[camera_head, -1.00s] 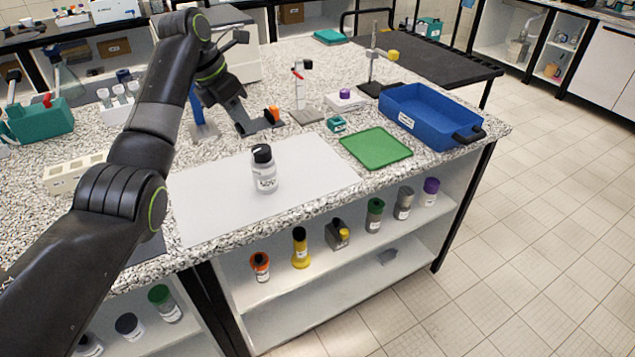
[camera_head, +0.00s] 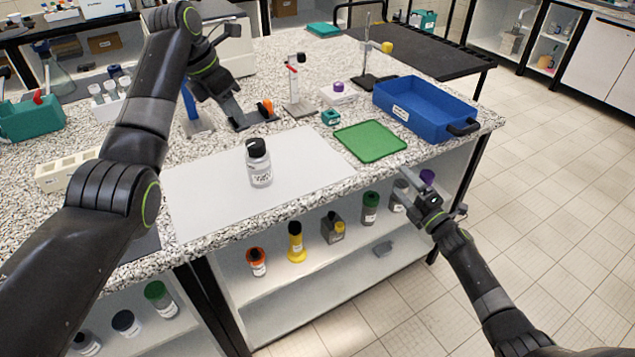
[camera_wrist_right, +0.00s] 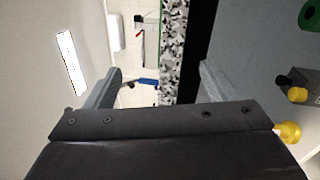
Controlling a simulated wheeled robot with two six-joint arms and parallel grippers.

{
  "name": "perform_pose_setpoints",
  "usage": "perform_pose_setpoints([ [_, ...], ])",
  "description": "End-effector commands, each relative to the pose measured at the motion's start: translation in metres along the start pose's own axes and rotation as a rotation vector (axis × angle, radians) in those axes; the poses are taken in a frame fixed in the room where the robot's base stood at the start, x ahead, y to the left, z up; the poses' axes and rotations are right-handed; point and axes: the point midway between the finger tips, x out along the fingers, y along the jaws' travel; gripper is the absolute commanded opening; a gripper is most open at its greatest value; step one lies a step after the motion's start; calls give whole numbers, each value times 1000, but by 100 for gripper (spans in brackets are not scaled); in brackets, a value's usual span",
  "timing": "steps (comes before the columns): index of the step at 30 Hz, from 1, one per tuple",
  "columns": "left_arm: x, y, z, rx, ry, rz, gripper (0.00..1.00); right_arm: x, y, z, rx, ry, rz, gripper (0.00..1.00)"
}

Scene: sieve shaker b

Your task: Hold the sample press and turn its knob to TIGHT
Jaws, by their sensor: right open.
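No part is clearly readable as the sample press. A small orange part (camera_head: 268,108) sits at the end of a dark low piece beside my left gripper (camera_head: 238,118), at the back of the counter. I cannot tell whether the gripper touches it, and its fingers are hard to make out. A stand with a red part (camera_head: 293,72) is just right of it.
A white-labelled jar with black lid (camera_head: 259,166) stands on a pale mat (camera_head: 200,190). A green mat (camera_head: 370,141) and a blue tray (camera_head: 468,128) lie to the right. A blue post (camera_head: 189,103) stands left of my left gripper. Several containers stand on the shelf below.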

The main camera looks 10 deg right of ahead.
Motion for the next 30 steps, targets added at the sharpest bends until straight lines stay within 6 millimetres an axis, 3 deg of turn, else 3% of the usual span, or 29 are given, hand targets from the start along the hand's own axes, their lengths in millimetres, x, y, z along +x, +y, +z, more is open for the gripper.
perform_pose_setpoints([
  [1,0,0,0,0,0,0,36,16,31,0,-88,47,64,79],
  [5,0,0,0,0,0,0,36,44,103,-13,-336,168,224,79],
  [7,0,0,0,0,0,0,36,55,140,-28,-497,239,317,79],
  [9,0,0,0,0,0,0,36,63,165,-52,-670,310,394,79],
  [14,0,0,0,0,0,0,36,68,156,-104,-903,402,426,79],
  [21,0,0,0,0,0,0,36,70,117,-171,-1139,489,389,79],
  [30,0,0,0,0,0,0,36,70,93,-212,-1320,545,357,79],
])
